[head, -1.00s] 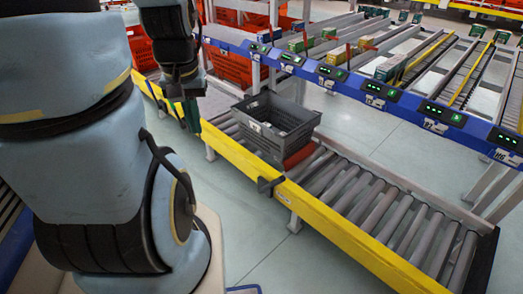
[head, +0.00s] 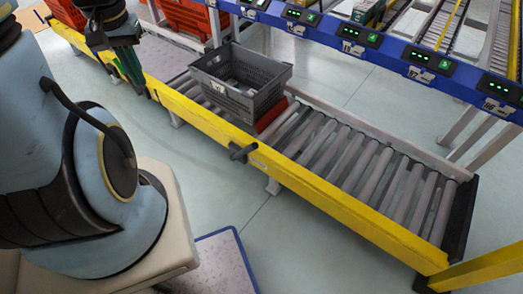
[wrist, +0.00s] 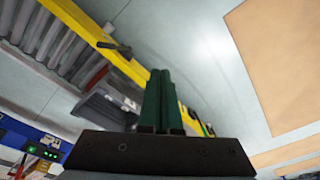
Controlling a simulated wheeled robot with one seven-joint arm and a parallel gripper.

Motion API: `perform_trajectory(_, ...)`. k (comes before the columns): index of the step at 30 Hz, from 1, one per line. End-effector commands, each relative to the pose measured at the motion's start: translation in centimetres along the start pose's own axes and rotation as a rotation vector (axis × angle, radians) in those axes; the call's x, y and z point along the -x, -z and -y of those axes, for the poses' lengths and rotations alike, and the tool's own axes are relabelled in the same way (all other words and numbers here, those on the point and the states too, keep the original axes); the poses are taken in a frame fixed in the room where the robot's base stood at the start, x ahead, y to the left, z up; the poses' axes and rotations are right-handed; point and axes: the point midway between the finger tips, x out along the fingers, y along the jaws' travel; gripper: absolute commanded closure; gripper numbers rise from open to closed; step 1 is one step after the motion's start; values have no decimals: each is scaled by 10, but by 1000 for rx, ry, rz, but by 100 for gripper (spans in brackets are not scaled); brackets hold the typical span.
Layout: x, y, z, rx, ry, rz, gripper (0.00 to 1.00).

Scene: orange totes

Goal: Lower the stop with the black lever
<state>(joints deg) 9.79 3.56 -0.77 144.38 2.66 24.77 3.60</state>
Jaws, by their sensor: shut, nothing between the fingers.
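The black lever (head: 243,152) sticks out from the outer face of the yellow conveyor rail (head: 300,182). It also shows in the wrist view (wrist: 113,47), beyond and left of my fingertips. The red stop (head: 272,117) lies across the rollers, against the right side of a grey tote (head: 225,97), which partly hides it. My gripper (head: 139,88) has green fingers pressed together with nothing between them. It is left of the tote, near the rail and apart from the lever. The shut fingers show in the wrist view (wrist: 160,75).
Bare rollers (head: 365,170) run right of the stop to a black end piece (head: 460,220). A blue rack beam (head: 385,60) with lit displays stands behind. Orange totes (head: 190,15) are at the back left. Open floor (head: 320,245) lies in front of the rail.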

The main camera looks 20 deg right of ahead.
Motion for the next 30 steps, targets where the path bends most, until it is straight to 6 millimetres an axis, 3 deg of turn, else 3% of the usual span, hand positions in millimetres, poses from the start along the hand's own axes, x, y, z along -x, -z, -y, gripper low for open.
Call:
perform_trajectory(1,-34,5,-13,-104,3,8,100)
perform_trajectory(8,-133,35,-85,-694,38,37,100)
perform_trajectory(18,-278,49,-223,-1569,113,61,100)
perform_trajectory(24,-338,39,-294,-1965,164,64,100)
perform_trajectory(30,-361,31,-328,-2149,194,64,100)
